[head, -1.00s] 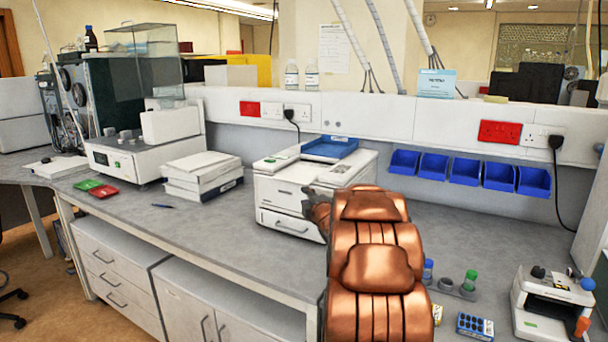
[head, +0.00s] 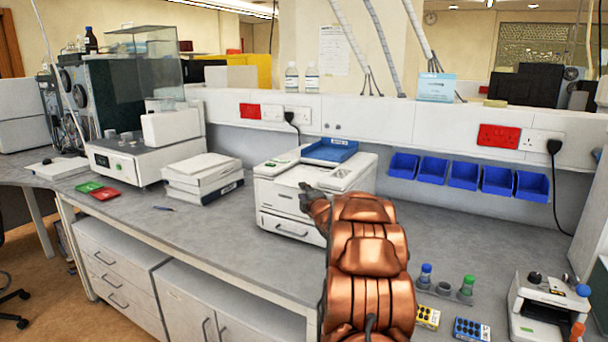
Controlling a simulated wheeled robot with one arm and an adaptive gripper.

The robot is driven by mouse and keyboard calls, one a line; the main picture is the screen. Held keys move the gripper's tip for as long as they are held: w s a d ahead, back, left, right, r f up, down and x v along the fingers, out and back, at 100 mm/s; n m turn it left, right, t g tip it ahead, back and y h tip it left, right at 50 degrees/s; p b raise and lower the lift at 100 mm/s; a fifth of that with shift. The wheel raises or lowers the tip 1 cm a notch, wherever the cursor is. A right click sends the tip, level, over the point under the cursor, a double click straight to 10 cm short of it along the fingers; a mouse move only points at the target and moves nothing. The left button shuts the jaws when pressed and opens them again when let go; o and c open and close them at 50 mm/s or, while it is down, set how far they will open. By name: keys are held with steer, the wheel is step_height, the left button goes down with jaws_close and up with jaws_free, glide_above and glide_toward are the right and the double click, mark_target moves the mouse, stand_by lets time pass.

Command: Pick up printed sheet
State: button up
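The white printer (head: 285,190) stands on the bench in the middle of the head view, with a blue tray (head: 330,151) on its top. I cannot make out a separate printed sheet on it; a pale flat patch on the printer top could be paper or casing. My gripper (head: 307,190) is small and dark at the end of my copper arm. My arm covers the printer's lower right side.
A stack of white boxes (head: 203,178) and a balance (head: 130,152) stand to the left. Blue wall bins (head: 433,168) hang behind at right. Capped bottles (head: 466,287), vial racks (head: 472,330) and a white device (head: 548,312) sit at front right.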

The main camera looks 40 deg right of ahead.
steer(key=shift+x, duration=1.1)
jaws_close()
